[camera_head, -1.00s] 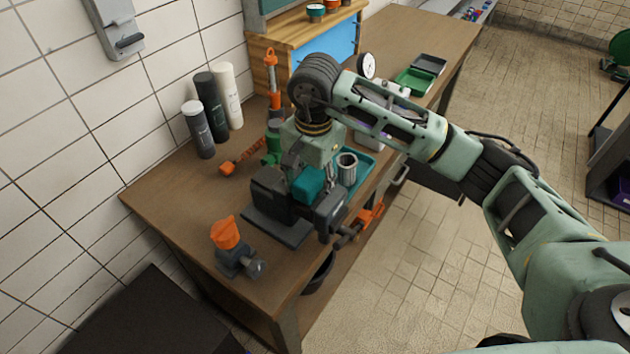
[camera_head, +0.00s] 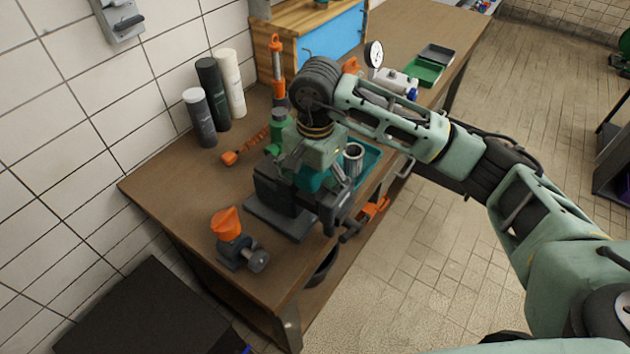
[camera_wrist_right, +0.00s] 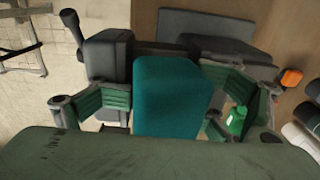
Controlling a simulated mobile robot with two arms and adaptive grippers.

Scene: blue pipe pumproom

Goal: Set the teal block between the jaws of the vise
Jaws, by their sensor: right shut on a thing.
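The teal block (camera_head: 311,180) is held in my right gripper (camera_head: 309,174), which points down at the vise. In the right wrist view the teal block (camera_wrist_right: 170,98) fills the middle, with a finger pad of my right gripper (camera_wrist_right: 171,95) against each side. The dark grey vise (camera_head: 283,194) stands near the bench's front end. Its dark parts also show behind the block in the wrist view (camera_wrist_right: 108,55). The block is at the vise's jaws, but the gripper hides how deep it sits between them. My left gripper is not in view.
An orange-topped grey item (camera_head: 229,235) stands in front of the vise. A teal tray (camera_head: 373,158) with a metal cup (camera_head: 353,157) is right behind it. The bench (camera_head: 170,185) is clear at left.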

